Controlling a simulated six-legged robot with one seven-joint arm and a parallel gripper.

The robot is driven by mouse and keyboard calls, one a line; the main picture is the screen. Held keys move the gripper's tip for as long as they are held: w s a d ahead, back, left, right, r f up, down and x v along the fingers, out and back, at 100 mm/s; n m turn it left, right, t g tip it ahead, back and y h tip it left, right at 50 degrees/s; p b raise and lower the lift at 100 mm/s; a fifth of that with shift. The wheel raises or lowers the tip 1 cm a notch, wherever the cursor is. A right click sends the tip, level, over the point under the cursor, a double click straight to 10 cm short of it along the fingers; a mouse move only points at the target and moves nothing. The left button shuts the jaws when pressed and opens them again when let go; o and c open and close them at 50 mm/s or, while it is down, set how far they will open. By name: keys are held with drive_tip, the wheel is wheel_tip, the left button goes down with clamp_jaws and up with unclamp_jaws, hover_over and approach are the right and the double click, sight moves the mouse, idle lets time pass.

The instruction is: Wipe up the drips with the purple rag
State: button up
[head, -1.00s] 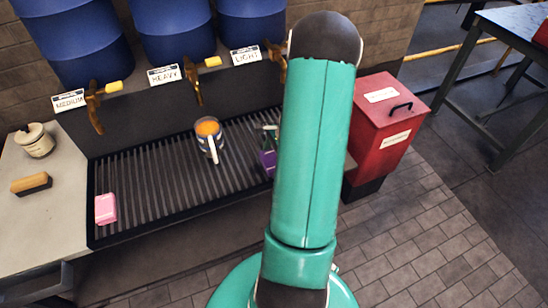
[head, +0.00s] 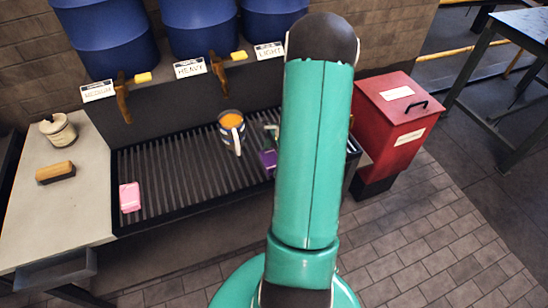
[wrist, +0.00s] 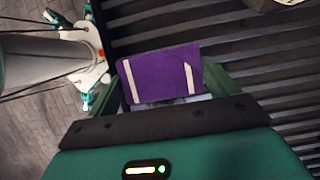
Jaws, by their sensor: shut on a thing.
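The purple rag (head: 268,160) shows beside my green arm in the head view, over the right part of the slatted drip tray (head: 150,219). In the wrist view the rag (wrist: 160,74) is a folded purple piece with two pale stripes, held between the fingers of my gripper (wrist: 170,85). My gripper (head: 271,136) is shut on it, and my arm partly hides it in the head view. I cannot tell whether the rag touches the slats. I cannot make out any drips; my arm hides the tray's right end.
A mug (head: 231,124) with orange contents stands on the tray just left of the rag. A pink block (head: 130,197) lies at the tray's left end. Taps hang below blue barrels (head: 187,24). A red bin (head: 394,115) stands right; a brush (head: 55,172) and pot (head: 58,131) sit left.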

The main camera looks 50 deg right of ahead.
wheel_tip(320, 180, up, 3)
drive_tip(key=shift+f, duration=0.1)
drive_tip(key=shift+d+r, duration=0.2)
drive_tip(key=shift+r, duration=0.1)
drive_tip(key=shift+a+r, duration=0.1)
drive_tip(key=shift+r, duration=2.2)
